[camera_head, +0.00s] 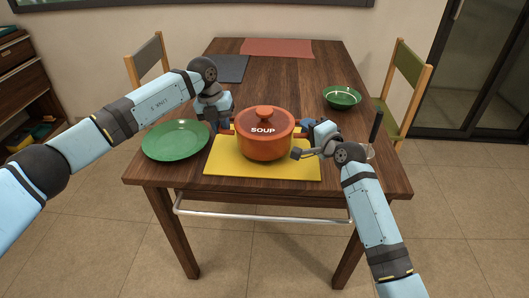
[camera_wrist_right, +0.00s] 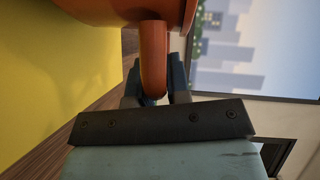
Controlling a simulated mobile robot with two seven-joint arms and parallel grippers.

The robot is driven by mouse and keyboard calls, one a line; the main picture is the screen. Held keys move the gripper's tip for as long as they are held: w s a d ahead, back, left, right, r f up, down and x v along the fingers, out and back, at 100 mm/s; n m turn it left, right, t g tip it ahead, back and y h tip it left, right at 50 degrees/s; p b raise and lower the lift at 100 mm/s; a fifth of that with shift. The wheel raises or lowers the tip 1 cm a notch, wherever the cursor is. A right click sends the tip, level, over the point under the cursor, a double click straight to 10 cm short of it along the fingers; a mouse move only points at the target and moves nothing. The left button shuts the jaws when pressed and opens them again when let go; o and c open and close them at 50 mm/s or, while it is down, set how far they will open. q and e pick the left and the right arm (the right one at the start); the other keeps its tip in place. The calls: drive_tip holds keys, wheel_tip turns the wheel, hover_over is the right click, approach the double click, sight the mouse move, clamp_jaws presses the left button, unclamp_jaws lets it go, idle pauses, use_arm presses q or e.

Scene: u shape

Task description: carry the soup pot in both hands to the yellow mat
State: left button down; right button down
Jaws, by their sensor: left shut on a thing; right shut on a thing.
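The orange soup pot (camera_head: 264,146), lidded and labelled SOUP, is upright over the yellow mat (camera_head: 228,168) in the head view. I cannot tell whether its base touches the mat. My left gripper (camera_head: 226,126) is at the pot's left side, shut on that handle, which is mostly hidden. My right gripper (camera_head: 306,132) is at the pot's right side.
A green plate (camera_head: 176,140) lies left of the mat. A green bowl (camera_head: 342,97) stands at the right. A dark grey mat (camera_head: 232,69) and a red mat (camera_head: 277,48) lie at the far end of the wooden table (camera_head: 290,80). Chairs stand on both sides.

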use_arm(q)
drive_tip(key=shift+f+b, duration=0.7)
drive_tip(key=shift+f, duration=0.1)
use_arm(e)
drive_tip(key=shift+f, duration=0.75)
use_arm(q)
drive_tip(key=c, duration=1.5)
unclamp_jaws()
drive_tip(key=shift+f, duration=0.15)
use_arm(e)
drive_tip(key=c, duration=1.5)
unclamp_jaws()
drive_tip(key=shift+f, duration=0.15)
use_arm(q)
drive_tip(key=o, duration=0.4)
drive_tip(key=shift+s, duration=0.1)
use_arm(e)
drive_tip(key=o, duration=0.4)
drive_tip(key=shift+s, duration=0.1)
drive_tip(key=v, duration=1.2)
use_arm(q)
wheel_tip(320, 180, up, 12)
drive_tip(key=a, duration=0.2)
drive_tip(key=shift+a, duration=0.2)
